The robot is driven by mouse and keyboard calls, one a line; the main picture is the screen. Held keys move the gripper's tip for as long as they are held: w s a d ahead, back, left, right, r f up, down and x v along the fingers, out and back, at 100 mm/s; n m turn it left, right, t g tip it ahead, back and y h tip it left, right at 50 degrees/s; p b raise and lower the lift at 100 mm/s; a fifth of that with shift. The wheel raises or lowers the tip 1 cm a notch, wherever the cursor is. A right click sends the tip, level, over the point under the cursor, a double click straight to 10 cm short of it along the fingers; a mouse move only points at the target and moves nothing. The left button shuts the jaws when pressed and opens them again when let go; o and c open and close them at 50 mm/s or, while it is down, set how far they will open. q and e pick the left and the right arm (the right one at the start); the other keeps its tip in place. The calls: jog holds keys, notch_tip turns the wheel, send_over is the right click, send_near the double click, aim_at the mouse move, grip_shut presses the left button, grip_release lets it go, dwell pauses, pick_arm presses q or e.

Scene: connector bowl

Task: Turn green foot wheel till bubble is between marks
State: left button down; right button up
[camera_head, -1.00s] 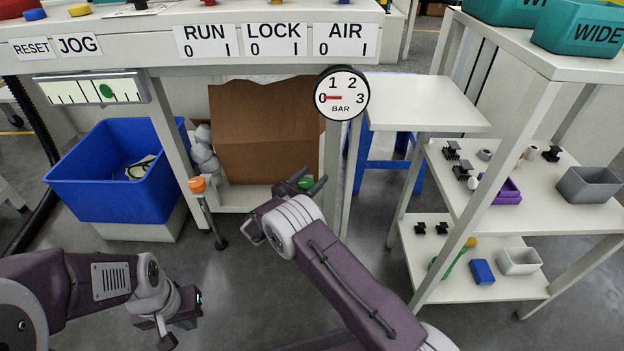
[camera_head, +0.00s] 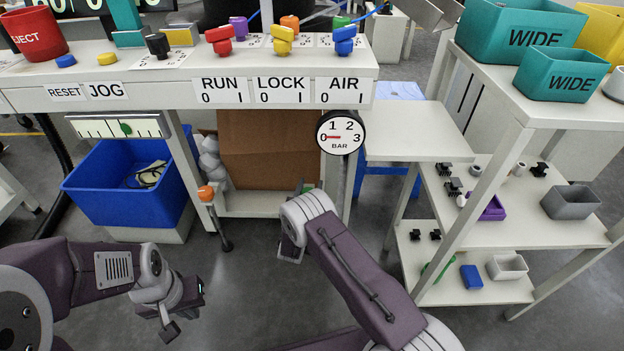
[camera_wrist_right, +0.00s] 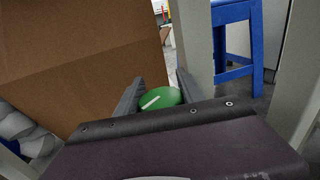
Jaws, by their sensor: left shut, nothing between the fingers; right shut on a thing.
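The green foot wheel (camera_wrist_right: 160,98) with a white stripe sits between the fingers of my right gripper (camera_wrist_right: 161,84) in the right wrist view. That gripper is shut on the wheel. In the head view my right gripper (camera_head: 303,187) is low under the bench, and the arm hides most of the wheel. A level gauge (camera_head: 88,129) with black marks hangs below the bench's left front. Its green bubble (camera_head: 126,128) lies slightly right of the gauge's middle; I cannot tell whether it is fully between the marks. My left gripper (camera_head: 184,313) is shut and empty at lower left.
An orange foot wheel (camera_head: 206,193) stands left of my right gripper. A blue bin (camera_head: 110,195) and a brown carton (camera_head: 265,150) are under the bench. A pressure dial (camera_head: 340,133) hangs from its front. A shelf rack (camera_head: 520,250) stands at right.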

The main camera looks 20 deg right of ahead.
jog(key=shift+a+n+t+y+p, duration=0.15)
jog(key=shift+n+t+y+p, duration=0.15)
jog(key=shift+n+y+p, duration=0.45)
jog(key=shift+a+n+t+y+p, duration=0.1)
jog(key=shift+n+t+y+p, duration=0.2)
jog(key=shift+n+y, duration=0.45)
jog(key=shift+w+y, duration=0.1)
jog(key=shift+y, duration=0.3)
jog(key=o, duration=1.4)
jog(key=shift+c, duration=0.2)
jog(key=shift+s+a, duration=0.1)
jog(key=shift+s, duration=0.1)
jog(key=p+v, duration=0.5)
jog(key=v, duration=0.3)
jog(key=shift+s, duration=0.35)
